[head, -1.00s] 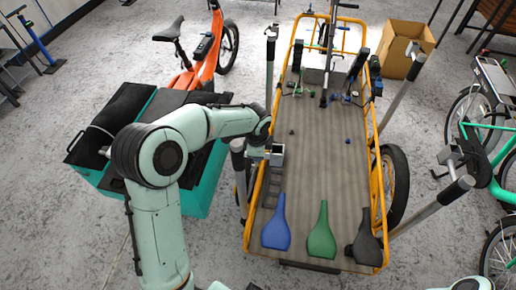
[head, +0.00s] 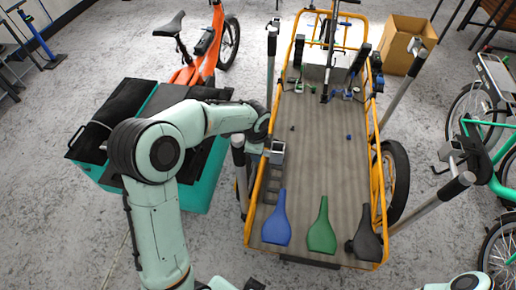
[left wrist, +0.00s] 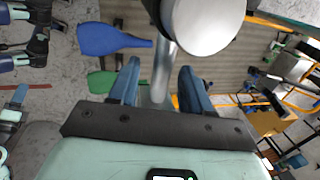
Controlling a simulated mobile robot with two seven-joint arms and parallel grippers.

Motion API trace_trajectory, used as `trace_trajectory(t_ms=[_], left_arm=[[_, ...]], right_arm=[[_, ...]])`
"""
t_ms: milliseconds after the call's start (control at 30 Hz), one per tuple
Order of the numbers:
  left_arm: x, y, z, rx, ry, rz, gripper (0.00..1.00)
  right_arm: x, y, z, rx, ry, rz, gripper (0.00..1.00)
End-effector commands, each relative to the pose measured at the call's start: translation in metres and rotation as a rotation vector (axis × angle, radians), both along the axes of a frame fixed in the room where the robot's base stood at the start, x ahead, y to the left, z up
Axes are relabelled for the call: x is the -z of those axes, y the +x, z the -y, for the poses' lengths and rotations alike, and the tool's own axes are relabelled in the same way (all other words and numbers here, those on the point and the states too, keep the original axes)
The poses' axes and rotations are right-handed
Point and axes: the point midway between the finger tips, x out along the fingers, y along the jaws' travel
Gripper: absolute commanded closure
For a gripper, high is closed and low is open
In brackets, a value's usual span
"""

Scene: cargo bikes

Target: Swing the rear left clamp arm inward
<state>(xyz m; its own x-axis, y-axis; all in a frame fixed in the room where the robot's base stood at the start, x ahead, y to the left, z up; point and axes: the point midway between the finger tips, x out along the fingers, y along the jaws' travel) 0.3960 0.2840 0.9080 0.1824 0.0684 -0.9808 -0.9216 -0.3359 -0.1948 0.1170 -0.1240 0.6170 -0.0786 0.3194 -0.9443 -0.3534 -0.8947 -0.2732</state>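The rear left clamp stands at the near left corner of the orange-framed cargo bed (head: 318,150). Its dark-capped grey post (head: 238,146) is just outside the rail, and its boxy metal jaw (head: 277,152) lies over the bed's left edge. My left arm reaches over it; its wrist hides most of the clamp arm and the gripper in the head view. In the left wrist view my left gripper (left wrist: 157,85) has its two blue fingers apart, with a grey metal bar (left wrist: 162,68) between them. A gap shows beside the bar. A round dark-sided metal end (left wrist: 205,22) is close above. My right gripper is not in view.
Blue (head: 277,220), green (head: 321,230) and black (head: 366,238) flat bottle-shaped pieces lie at the bed's near end. Other clamp posts stand around the bed. A teal box (head: 190,195) is left, beneath my arm. A cardboard box (head: 403,45) stands far right.

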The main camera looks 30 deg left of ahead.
Motion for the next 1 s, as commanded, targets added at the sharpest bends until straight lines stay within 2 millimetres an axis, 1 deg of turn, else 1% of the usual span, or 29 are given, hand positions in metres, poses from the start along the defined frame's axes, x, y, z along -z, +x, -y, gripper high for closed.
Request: trace_trajectory(t_ms=[167, 267, 367, 600, 700, 833, 1000], left_arm=[[-0.002, 0.000, 0.000, -0.002, -0.001, 0.002, 0.52], [-0.011, -0.001, 0.001, -0.003, -0.001, 0.005, 0.52], [-0.028, -0.003, 0.002, -0.003, 0.000, 0.007, 0.52], [-0.083, -0.014, 0.006, -0.001, 0.000, 0.009, 0.52], [-0.102, -0.018, 0.007, -0.001, 0.000, 0.006, 0.52], [-0.120, -0.021, 0.008, -0.002, -0.001, 0.005, 0.52], [-0.131, -0.024, 0.009, -0.001, -0.001, 0.001, 0.52]], right_arm=[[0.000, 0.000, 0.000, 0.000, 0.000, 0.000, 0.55], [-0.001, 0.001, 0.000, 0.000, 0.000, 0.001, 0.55], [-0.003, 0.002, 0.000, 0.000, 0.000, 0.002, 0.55], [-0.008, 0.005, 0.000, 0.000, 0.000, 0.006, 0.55], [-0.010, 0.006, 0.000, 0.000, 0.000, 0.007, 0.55], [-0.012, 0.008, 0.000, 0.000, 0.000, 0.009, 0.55], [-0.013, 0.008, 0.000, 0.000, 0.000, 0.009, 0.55]])
